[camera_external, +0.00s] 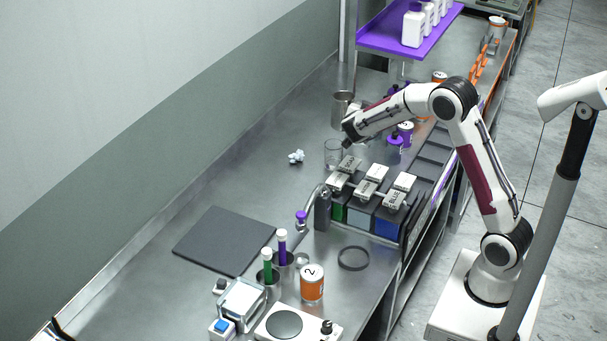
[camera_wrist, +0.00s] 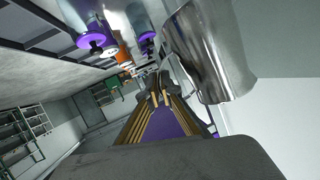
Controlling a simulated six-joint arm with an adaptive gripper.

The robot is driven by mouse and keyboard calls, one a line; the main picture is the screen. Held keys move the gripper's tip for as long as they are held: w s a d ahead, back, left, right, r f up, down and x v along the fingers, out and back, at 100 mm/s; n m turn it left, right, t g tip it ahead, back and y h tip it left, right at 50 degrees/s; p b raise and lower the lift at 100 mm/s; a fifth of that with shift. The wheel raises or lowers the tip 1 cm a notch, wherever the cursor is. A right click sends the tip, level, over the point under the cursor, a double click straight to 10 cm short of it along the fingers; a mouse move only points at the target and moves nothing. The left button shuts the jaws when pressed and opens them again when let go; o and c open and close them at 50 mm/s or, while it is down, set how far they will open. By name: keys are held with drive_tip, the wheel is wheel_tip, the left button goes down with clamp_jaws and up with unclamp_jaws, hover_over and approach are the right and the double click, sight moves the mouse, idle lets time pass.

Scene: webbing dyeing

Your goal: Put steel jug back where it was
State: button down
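The steel jug (camera_external: 342,108) stands upright on the bench near the wall, just behind the end of my gripper. In the wrist view the jug (camera_wrist: 208,50) is large and close, right of the fingers, with the picture turned nearly upside down. My gripper (camera_external: 349,132) is beside the jug at about its lower height. In the wrist view the fingertips of my gripper (camera_wrist: 160,86) are near each other, with the jug beside them, not between them. I cannot tell whether they are shut or touch the jug.
A glass beaker (camera_external: 333,152) stands just in front of my gripper. Purple-capped bottles (camera_external: 394,148) stand to the right, under my arm. A purple shelf (camera_external: 385,38) overhangs the back. The bench by the wall at left is mostly clear.

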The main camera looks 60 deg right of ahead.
sight(334, 117)
drive_tip(key=shift+m+g, duration=0.5)
drive_tip(key=w+a, duration=0.4)
drive_tip(key=w, duration=0.1)
drive_tip(key=shift+w+a+r, duration=0.1)
drive_tip(key=shift+a+r, duration=0.1)
drive_tip(key=shift+a, duration=0.15)
drive_tip(key=shift+m+g, duration=0.3)
drive_tip(key=w+a, duration=0.2)
drive_tip(key=a, duration=0.1)
drive_tip(key=w+a+f, duration=0.1)
drive_tip(key=a, duration=0.1)
drive_tip(key=shift+w+a, duration=0.1)
drive_tip(key=shift+a, duration=0.05)
drive_tip(key=w+a+f, duration=0.1)
drive_tip(key=a+f, duration=0.1)
drive_tip(key=a, duration=0.5)
drive_tip(key=w+a+f+m+g, duration=0.1)
drive_tip(key=w+a+f, duration=0.1)
drive_tip(key=a, duration=0.6)
drive_tip(key=shift+f+g+h, duration=0.3)
drive_tip(key=shift+f, duration=0.05)
drive_tip(key=shift+f, duration=0.15)
wheel_tip(334, 117, down, 6)
drive_tip(key=shift+d, duration=0.1)
drive_tip(key=shift+f, duration=1.85)
